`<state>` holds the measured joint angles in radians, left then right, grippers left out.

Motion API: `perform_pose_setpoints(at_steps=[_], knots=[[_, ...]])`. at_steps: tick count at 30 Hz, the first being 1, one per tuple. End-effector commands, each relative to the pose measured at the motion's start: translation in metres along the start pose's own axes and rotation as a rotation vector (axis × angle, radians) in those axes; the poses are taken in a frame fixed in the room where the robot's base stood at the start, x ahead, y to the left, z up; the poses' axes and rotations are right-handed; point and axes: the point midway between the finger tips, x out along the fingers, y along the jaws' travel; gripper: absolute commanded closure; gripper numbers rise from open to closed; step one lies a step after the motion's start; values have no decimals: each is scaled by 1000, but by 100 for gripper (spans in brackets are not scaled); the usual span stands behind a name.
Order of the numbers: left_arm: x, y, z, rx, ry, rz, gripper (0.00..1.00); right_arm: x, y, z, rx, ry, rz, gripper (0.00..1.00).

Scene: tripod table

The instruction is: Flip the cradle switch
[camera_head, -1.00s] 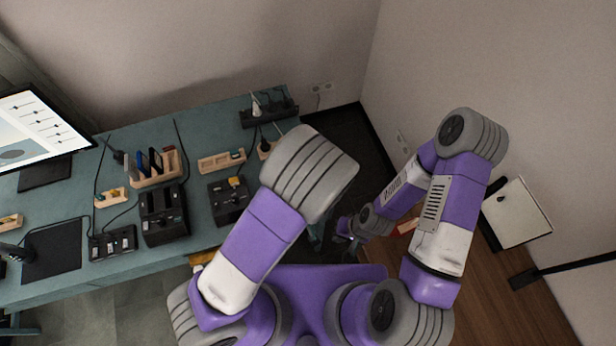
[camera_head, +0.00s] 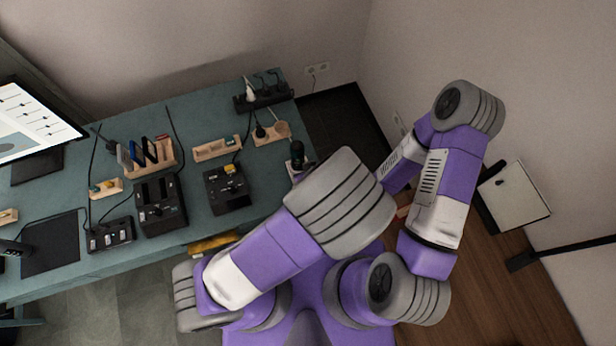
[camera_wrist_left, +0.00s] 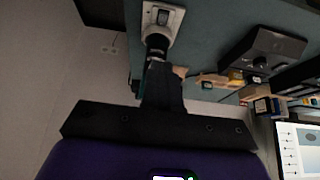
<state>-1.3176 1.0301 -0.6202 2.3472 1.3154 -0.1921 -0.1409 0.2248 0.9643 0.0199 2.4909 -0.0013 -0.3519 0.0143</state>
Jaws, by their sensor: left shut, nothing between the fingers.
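A pale box with a grey-black switch (camera_wrist_left: 162,16) stands near the table edge at the top of the left wrist view. I take this to be the cradle switch; its setting is too small to tell. My left gripper (camera_wrist_left: 157,42) is shut and empty, its dark fingertips close to the box's near end. Whether they touch it I cannot tell. A small pale and dark object beside that joint may be the same switch.
The teal table (camera_head: 205,118) holds black control boxes (camera_head: 228,190), wooden holders (camera_head: 217,149), a black power strip (camera_head: 263,95) and several cables. A monitor (camera_head: 35,120) stands at the left. A wall with a socket (camera_head: 317,69) is behind; wooden floor lies at the right.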

Motion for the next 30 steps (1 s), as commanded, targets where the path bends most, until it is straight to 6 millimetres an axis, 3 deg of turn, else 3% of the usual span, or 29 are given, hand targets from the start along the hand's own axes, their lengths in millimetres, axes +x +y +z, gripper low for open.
perform_pose_setpoints(at_steps=[3,15,21,30], knots=[[25,0,3,-3,-1,-1,100,19,7,-1,0,0,0,100],[93,0,7,-1,-3,-1,100,62,24,-3,0,0,0,100],[107,0,23,0,-1,0,100,75,28,-3,0,0,0,100],[112,0,29,0,-1,0,100,78,29,-4,0,0,0,100]])
